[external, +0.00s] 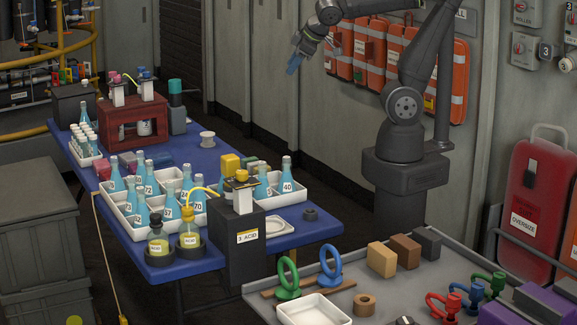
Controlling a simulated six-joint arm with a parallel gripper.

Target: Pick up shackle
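Red (437,301), blue (475,293) and green (497,281) looped pieces, which look like shackles, lie at the right of the grey table (390,285). My gripper (292,68) is high up at the top middle, far from them, over the area behind the blue table. Its blue tip is small in view, and I cannot tell whether it is open or shut. Nothing clearly shows in it.
Green (287,279) and blue (331,266) upright rings, several blocks (405,251), a brown spool (364,304) and a white tray (312,311) share the grey table. A blue table (310,238) holds bottles (287,172). A dark box (541,302) sits near the shackles.

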